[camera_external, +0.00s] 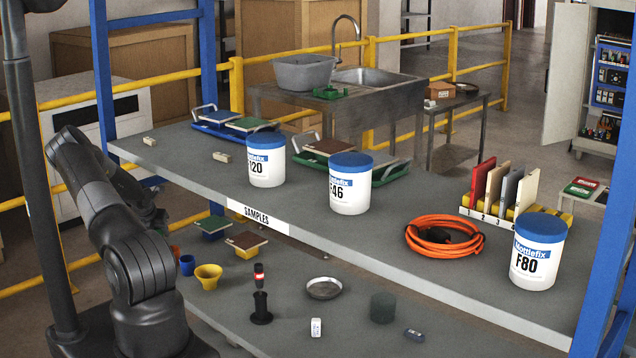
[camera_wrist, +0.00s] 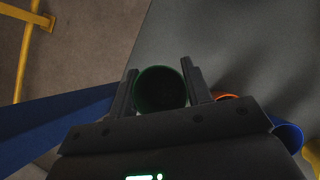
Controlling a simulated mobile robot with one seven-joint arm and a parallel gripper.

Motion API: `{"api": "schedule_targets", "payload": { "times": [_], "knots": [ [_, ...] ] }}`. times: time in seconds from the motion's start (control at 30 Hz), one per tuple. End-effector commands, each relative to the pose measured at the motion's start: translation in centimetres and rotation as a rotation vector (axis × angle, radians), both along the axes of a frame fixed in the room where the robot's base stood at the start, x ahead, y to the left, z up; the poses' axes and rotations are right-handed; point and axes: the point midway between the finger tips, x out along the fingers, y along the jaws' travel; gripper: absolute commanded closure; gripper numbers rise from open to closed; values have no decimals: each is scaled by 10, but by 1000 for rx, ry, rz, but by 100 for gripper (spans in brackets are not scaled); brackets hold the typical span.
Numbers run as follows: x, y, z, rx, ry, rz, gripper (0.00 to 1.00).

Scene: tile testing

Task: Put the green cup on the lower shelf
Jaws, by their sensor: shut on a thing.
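The green cup (camera_wrist: 160,90) shows in the wrist view as a dark round mouth between the two fingers of my gripper (camera_wrist: 160,70). The fingers are shut on its sides. The cup is by the left edge of the grey lower shelf (camera_wrist: 235,45); I cannot tell whether its base touches the shelf. The lower shelf (camera_external: 350,336) lies below the upper deck there.
Close right of the cup are an orange cup (camera_wrist: 226,97) and a blue cup (camera_wrist: 288,136). A yellow cup (camera_external: 208,277), black stand (camera_external: 261,309), metal dish (camera_external: 324,289) and dark green cylinder (camera_external: 383,307) occupy the lower shelf. A blue post (camera_wrist: 55,118) stands left.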

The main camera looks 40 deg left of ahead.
Motion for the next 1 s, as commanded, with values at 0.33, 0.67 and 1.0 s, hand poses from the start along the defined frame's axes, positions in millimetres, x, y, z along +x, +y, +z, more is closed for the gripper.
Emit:
{"api": "schedule_targets", "payload": {
  "times": [0.33, 0.67, 1.0],
  "knots": [
    [2, -1, -39, -1, 0, -3, 80],
    [2, 0, -48, 1, -2, -4, 80],
    [2, 0, -51, 0, -1, -3, 38]
  ]
}}
